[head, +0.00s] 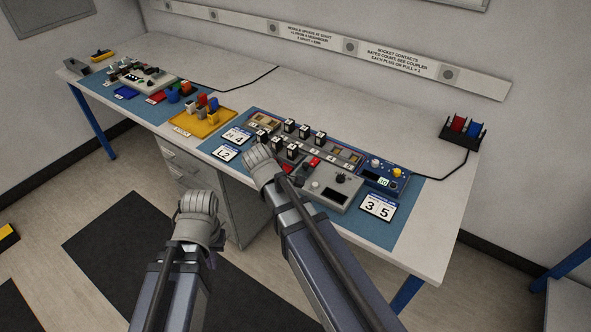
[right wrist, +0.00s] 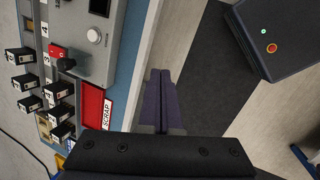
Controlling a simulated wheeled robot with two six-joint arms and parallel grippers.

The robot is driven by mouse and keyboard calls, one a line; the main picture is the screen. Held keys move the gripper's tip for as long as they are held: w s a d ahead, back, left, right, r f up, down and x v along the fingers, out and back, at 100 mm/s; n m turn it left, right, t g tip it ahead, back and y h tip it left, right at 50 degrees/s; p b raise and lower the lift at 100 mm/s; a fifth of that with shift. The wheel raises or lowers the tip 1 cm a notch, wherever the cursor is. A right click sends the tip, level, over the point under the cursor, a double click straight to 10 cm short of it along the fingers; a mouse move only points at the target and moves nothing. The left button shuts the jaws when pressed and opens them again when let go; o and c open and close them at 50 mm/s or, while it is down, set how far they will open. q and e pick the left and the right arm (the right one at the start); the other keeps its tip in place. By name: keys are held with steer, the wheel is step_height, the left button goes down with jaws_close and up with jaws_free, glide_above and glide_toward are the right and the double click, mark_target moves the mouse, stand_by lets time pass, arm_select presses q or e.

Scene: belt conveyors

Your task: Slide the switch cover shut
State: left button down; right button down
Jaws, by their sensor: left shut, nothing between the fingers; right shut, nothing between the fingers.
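A grey control box (head: 330,187) with a dark display and a knob stands at the front of the bench. In the right wrist view this box (right wrist: 88,22) has a red part (right wrist: 58,51) beside a dark raised block (right wrist: 84,66). I cannot tell which of these is the switch cover, or how far it is slid. My right gripper (head: 258,155) is in front of the numbered blocks in the head view. It is shut and empty in the right wrist view (right wrist: 161,85), apart from the box. My left gripper (head: 198,203) is shut and empty, before the bench front.
Several numbered black blocks (head: 290,126) stand on the panel behind. A red tray labelled SCRAP (right wrist: 94,105) lies beside the box. Number cards (head: 377,206) lie on the blue mat. A yellow tray (head: 190,125) is farther left. The bench's back strip is clear.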

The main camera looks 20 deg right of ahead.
arm_select(q)
steer(key=shift+f, duration=0.1)
arm_select(e)
steer(key=w+a+r+n+t+h, duration=0.2)
steer(key=w+r+n+h, duration=0.2)
steer(key=w+n, duration=0.5)
steer(key=r+n, duration=0.1)
steer(key=n, duration=0.3)
steer(key=shift+w+h, duration=0.3)
steer(key=shift+h, duration=0.1)
